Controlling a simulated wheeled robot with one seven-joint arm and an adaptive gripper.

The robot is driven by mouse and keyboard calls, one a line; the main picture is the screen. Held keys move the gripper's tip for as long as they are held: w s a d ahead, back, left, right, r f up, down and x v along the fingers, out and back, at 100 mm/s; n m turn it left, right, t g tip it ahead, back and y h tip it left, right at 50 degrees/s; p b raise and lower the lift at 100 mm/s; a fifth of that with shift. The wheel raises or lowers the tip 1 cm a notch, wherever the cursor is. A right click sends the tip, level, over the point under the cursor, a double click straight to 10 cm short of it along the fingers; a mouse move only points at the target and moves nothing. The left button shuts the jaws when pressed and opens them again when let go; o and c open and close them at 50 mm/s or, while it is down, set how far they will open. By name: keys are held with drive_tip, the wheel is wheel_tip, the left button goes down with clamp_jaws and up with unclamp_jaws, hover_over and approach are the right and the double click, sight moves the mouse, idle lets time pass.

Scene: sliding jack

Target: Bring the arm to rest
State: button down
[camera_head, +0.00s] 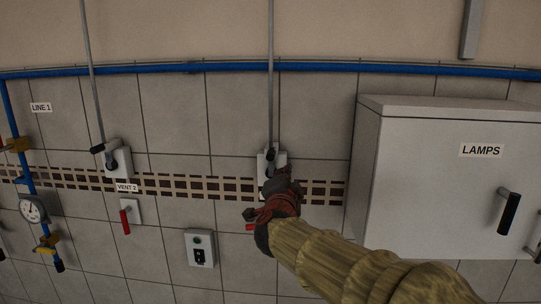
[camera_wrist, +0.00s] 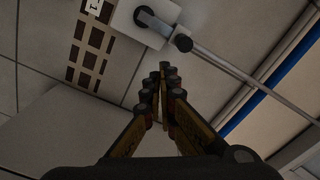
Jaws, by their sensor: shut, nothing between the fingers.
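My gripper (camera_head: 282,176) is at the end of my sleeved arm, in front of the tiled wall near the middle of the head view. It overlaps the lower part of a white wall box (camera_head: 266,160) with a dark handle and a grey conduit rising above it. In the wrist view my fingers (camera_wrist: 168,70) are brought together with nothing between them. The white box (camera_wrist: 128,22) and its lever with a round dark knob (camera_wrist: 183,43) show just beyond the fingertips, with no clear contact. The gripper hides part of a red handle (camera_head: 251,227) below the box.
A grey LAMPS cabinet (camera_head: 440,190) juts out to the right of my arm. To the left are a VENT 2 box (camera_head: 118,160), a red lever (camera_head: 125,222), a socket box (camera_head: 199,248) and a gauge (camera_head: 33,208). A blue pipe (camera_head: 230,68) runs above.

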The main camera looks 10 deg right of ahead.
drive_tip(key=s+a+f+n+g+y+b, duration=0.1)
drive_tip(key=s+a+f+n+g+y, duration=0.1)
drive_tip(key=s+a+f+n+y, duration=0.3)
drive_tip(key=a+f+n+g+y, duration=0.1)
drive_tip(key=a+f+n+g, duration=0.1)
drive_tip(key=a+f, duration=0.3)
drive_tip(key=s+a+f+n+g+y+b, duration=0.1)
drive_tip(key=s+a+f+n+y, duration=0.2)
drive_tip(key=f, duration=0.4)
drive_tip(key=s+d+f+n+g+h+b, duration=0.1)
drive_tip(key=s+d+f+b, duration=0.3)
drive_tip(key=s+f, duration=0.6)
drive_tip(key=s+d+f+n+g+h+b, duration=0.1)
drive_tip(key=s+d+f+n+g+b, duration=0.1)
drive_tip(key=s+f+b, duration=0.7)
drive_tip(key=s+d+f+n+g+h+b, duration=0.1)
drive_tip(key=s+d+f+n+g+b, duration=0.1)
drive_tip(key=s+d+f+b, duration=0.4)
drive_tip(key=s+f+g+b, duration=0.1)
drive_tip(key=s+f, duration=0.3)
drive_tip(key=s, duration=0.1)
drive_tip(key=shift+s+d+f+n+g, duration=0.3)
drive_tip(key=shift+d+f, duration=0.05)
drive_tip(key=shift+f, duration=0.05)
